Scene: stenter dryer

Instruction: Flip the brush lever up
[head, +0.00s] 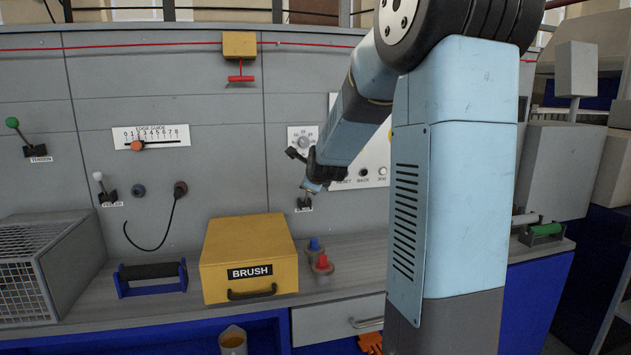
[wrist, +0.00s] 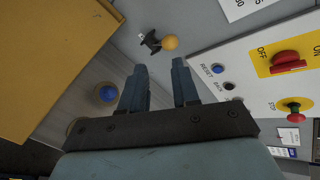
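The lever by the panel has a black base and an orange-yellow knob (wrist: 170,43) in the wrist view. In the head view its dark base (head: 304,203) shows just below my gripper, above a small label too small to read surely; the knob is not clear there. My gripper (wrist: 158,80) is open and empty, its two fingers apart, with the lever beyond the fingertips and not between them. In the head view my gripper (head: 311,186) is close to the wall, just above the lever base, and partly hides that area.
A yellow box marked BRUSH (head: 248,257) stands on the bench below left. Blue and red knobs (head: 320,259) stand beside it. A control panel (wrist: 262,70) with a red OFF/ON switch and a stop button is close on the right. Green-knob (head: 24,137) and white-knob (head: 103,187) levers are far left.

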